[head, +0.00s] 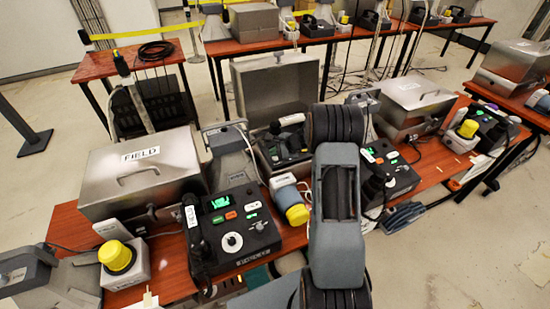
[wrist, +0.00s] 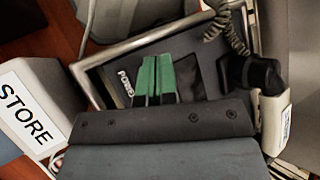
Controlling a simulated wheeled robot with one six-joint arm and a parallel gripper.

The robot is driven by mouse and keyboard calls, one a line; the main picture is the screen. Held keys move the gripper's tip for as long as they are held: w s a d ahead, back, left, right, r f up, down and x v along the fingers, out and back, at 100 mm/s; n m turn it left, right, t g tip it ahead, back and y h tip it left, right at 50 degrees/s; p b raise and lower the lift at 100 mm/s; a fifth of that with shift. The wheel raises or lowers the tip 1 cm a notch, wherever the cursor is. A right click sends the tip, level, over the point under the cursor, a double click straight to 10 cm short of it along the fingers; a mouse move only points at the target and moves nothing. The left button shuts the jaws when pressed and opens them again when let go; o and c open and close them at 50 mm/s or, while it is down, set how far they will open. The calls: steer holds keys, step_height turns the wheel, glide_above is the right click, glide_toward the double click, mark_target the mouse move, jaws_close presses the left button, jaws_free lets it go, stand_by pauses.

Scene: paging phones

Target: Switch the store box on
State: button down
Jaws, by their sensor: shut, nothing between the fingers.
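The open metal case (head: 275,85) stands at the middle of the table, lid up, with a dark phone unit (head: 285,150) inside. In the wrist view that unit (wrist: 205,70) lies inside a metal rim, with white lettering partly covered. A pale housing (wrist: 38,108) marked STORE is at the left of the wrist view, beside the case. My gripper (wrist: 153,75), with green fingers, is shut and empty over the unit; contact cannot be told. A dark handset (wrist: 255,72) with a coiled cord is at right. No switch can be made out. My arm hides part of the head view.
A closed metal box marked FIELD (head: 140,175) and a dark phone set (head: 235,230) with lit green parts are at left. Another closed metal box (head: 412,105) and phone set (head: 390,170) are at right. A yellow-ended cylinder (head: 297,214) lies near my arm. The table is crowded.

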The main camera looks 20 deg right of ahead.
mark_target(275, 159)
steer(key=shift+f, duration=0.15)
steer(key=shift+f+b, duration=0.35)
steer(key=shift+b, duration=0.3)
steer(key=shift+r, duration=0.5)
stand_by(0.4)
steer(key=shift+r+p, duration=2.1)
steer(key=shift+r, duration=0.95)
